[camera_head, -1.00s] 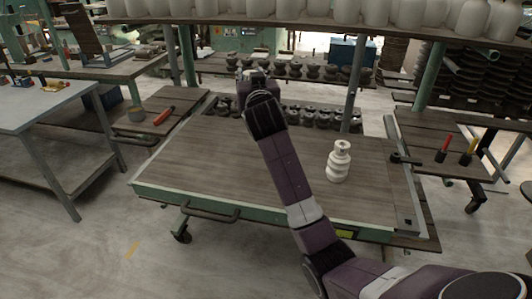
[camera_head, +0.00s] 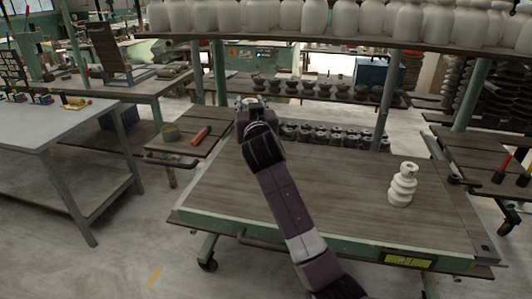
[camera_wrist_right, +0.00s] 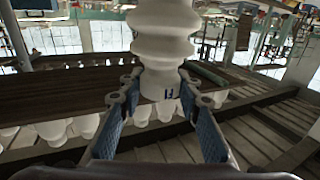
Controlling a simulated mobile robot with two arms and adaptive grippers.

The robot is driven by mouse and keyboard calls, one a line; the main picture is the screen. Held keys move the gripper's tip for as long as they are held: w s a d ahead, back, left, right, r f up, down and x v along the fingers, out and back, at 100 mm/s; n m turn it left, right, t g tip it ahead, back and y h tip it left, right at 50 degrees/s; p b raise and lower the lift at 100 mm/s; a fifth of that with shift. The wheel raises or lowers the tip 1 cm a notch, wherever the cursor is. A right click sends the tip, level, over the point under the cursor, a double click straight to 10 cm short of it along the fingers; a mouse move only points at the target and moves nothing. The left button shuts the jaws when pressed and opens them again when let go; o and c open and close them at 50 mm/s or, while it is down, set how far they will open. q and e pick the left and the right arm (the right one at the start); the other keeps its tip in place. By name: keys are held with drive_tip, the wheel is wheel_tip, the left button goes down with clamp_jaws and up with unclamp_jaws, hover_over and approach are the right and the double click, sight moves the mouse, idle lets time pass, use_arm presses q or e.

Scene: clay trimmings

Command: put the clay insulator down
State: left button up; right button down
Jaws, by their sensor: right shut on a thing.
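My right gripper (camera_wrist_right: 163,92) is shut on a white ribbed clay insulator (camera_wrist_right: 162,38), seen close in the right wrist view. The insulator looks upright between the blue-padded fingers; its top is cut off by the frame. In the head view my right gripper (camera_head: 250,104) is at the far end of my arm, over the back left of the wooden-topped cart. There the wrist hides most of the held insulator. Another white insulator (camera_head: 403,185) stands upright on the right of the cart top (camera_head: 330,212). My left gripper is not in view.
A shelf (camera_head: 350,42) of white pieces runs across the top. Dark insulators (camera_head: 320,90) stand in rows behind the cart. A grey table (camera_head: 60,135) and a small bench with a red tool (camera_head: 200,136) are at left. Much of the cart top is clear.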

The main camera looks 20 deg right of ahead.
wheel_tip(320, 180, down, 10)
drive_tip(key=shift+a+r, duration=0.1)
drive_tip(key=shift+r, duration=0.15)
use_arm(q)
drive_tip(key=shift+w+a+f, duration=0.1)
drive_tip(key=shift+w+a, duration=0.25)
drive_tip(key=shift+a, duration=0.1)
use_arm(e)
wheel_tip(320, 180, down, 4)
drive_tip(key=shift+f, duration=0.15)
drive_tip(key=shift+f+b, duration=0.15)
drive_tip(key=shift+b, duration=0.25)
drive_tip(key=c, duration=1.5)
unclamp_jaws()
drive_tip(key=shift+f, duration=0.15)
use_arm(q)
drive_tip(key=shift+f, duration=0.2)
use_arm(e)
drive_tip(key=shift+o, duration=0.5)
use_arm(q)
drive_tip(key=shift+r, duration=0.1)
